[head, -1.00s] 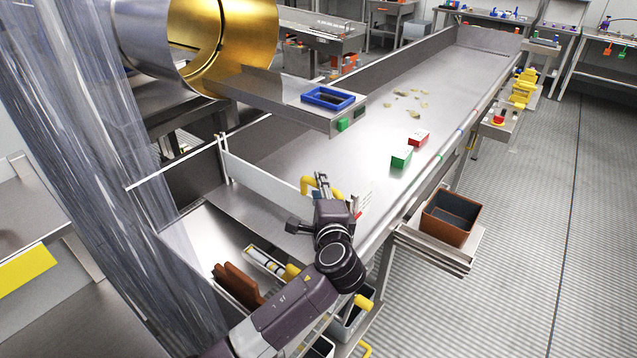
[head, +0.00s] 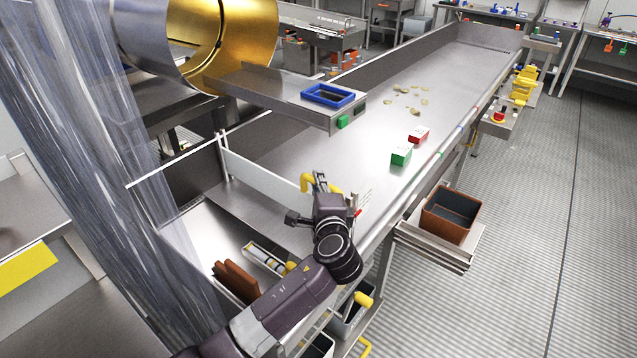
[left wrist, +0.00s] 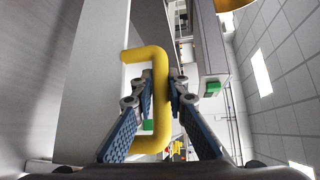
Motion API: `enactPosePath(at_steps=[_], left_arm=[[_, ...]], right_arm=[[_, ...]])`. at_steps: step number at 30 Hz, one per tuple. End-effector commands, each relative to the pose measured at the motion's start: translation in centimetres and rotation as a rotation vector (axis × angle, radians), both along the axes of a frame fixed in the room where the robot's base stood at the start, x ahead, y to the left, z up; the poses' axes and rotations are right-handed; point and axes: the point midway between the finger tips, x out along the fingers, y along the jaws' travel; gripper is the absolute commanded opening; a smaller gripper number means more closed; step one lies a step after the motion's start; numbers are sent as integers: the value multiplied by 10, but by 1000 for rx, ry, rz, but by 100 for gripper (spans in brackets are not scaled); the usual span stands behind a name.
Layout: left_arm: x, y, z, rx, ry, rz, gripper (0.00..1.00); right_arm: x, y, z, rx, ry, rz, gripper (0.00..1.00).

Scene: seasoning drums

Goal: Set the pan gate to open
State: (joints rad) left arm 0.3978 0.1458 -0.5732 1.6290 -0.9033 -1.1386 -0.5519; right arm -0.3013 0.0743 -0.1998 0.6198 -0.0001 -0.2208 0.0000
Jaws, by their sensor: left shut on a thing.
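The pan gate (head: 262,172) is a pale upright board standing across the near part of the long steel pan (head: 350,140). A yellow bent handle (head: 306,181) is at its right end. My left gripper (head: 322,184) is at this handle. In the left wrist view the handle (left wrist: 160,75) runs between the two blue-padded fingers of my left gripper (left wrist: 152,92), which are shut on it. The gate panel (left wrist: 95,80) fills the left part of that view. My gripper hides part of the handle in the head view. My right gripper is not in view.
A green block (head: 401,156) and a red block (head: 418,135) sit on the pan near its right rim, with several pale chips (head: 408,90) beyond. A steel ledge with a blue frame (head: 328,95) overhangs the left side. A brown bin (head: 449,215) stands on a shelf at right.

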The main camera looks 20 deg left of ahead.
Motion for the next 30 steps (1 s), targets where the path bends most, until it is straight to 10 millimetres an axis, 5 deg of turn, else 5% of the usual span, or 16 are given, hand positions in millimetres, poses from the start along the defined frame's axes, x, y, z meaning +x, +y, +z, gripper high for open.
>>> enactPosePath(at_steps=[5,15,24,25,30], left_arm=[[-1,0,3,-1,3,0,0],[1,0,43,-1,-7,0,0],[0,0,40,1,-4,0,0],[0,0,40,1,-4,0,16],[0,0,39,0,-2,0,31]], right_arm=[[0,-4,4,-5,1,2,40],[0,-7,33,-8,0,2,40],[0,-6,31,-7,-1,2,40],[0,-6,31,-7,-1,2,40],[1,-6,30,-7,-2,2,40]])
